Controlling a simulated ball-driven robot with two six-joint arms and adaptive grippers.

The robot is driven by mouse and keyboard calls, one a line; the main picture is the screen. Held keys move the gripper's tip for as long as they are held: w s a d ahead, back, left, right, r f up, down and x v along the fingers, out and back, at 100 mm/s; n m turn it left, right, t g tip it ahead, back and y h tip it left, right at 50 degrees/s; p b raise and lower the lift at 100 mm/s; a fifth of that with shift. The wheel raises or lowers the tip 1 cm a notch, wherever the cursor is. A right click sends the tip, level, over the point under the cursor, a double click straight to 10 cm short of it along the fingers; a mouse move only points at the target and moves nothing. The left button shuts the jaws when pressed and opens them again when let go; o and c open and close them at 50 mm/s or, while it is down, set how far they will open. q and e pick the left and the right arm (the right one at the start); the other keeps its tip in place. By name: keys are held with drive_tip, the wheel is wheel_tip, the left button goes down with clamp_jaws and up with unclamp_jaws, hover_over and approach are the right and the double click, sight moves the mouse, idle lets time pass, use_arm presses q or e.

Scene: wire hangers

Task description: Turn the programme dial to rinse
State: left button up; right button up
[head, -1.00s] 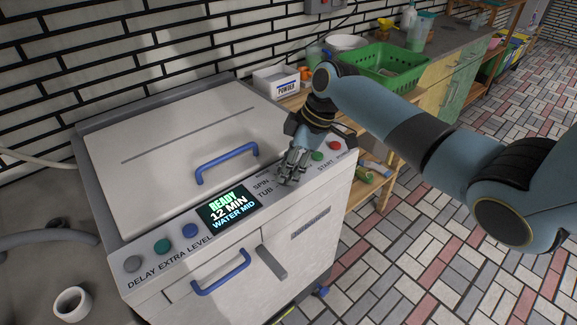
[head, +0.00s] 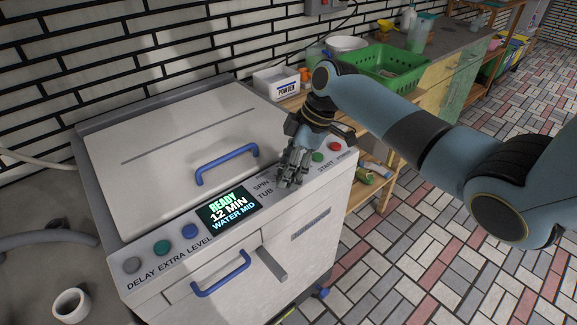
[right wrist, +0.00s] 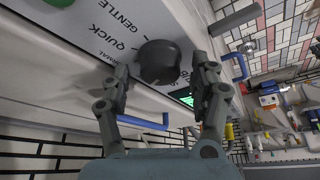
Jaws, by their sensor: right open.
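The programme dial (right wrist: 160,62) is a dark grey round knob on the washing machine's white panel, with GENTLE, QUICK and NORMAL printed around it in the right wrist view. Where it points cannot be read. In the head view it is hidden behind my right gripper (head: 288,182), which reaches down to the panel right of SPIN and TUB. In the right wrist view my right gripper (right wrist: 161,70) is open, with one finger on each side of the dial and no clear grip on it. The display (head: 228,209) reads READY, 12 MIN, WATER MID. My left gripper is out of view.
Green and red buttons (head: 333,146) sit right of my gripper, by START. Several buttons (head: 162,248) lie left of the display. The lid has a blue handle (head: 227,163). A powder box (head: 276,82) and a green basket (head: 384,68) stand behind on the right.

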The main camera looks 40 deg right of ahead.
drive_tip(key=v, duration=1.2)
drive_tip(key=shift+a, duration=0.1)
